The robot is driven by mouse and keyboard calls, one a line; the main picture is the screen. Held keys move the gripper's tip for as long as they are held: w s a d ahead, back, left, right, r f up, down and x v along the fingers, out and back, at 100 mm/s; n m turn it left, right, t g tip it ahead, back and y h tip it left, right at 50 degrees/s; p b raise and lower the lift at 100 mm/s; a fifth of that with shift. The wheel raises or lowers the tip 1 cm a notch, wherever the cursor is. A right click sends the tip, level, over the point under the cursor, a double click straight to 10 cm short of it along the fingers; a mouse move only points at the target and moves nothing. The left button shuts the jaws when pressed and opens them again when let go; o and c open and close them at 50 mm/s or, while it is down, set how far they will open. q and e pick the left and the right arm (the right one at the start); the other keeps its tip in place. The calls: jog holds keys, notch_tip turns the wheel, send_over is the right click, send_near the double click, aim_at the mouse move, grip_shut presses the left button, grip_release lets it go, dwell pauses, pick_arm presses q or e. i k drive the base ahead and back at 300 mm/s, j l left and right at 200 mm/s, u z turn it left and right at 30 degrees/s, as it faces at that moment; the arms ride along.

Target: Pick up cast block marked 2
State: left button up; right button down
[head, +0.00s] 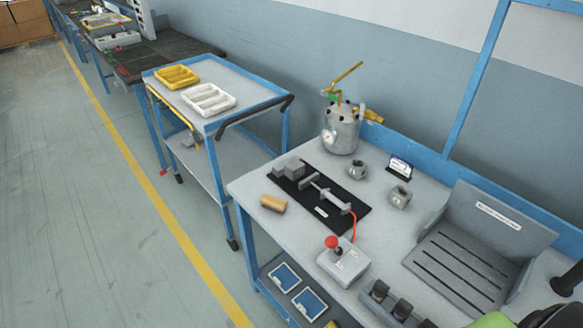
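Two small grey metal cast blocks stand on the grey bench top (262,185). One cast block (357,169) is just in front of the metal pressure pot, and the other cast block (399,196) is nearer, to its right. Each has a dark round opening. The number marks are too small to read, so I cannot tell which one is marked 2. Neither of my grippers can be made out in the head view.
A pot with brass fittings (341,130) stands at the back. A slotted grey tray (462,262) is right.

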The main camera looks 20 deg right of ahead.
aim_at(295, 169)
jog(key=z, duration=0.25)
jog(key=i+j+z, duration=0.15)
jog(key=z, duration=0.3)
jog(key=i+j+z, duration=0.1)
jog(key=z, duration=0.35)
jog(key=j+z, duration=0.4)
jog(key=i+j+z, duration=0.1)
jog(key=z, duration=0.35)
jog(key=j, duration=0.05)
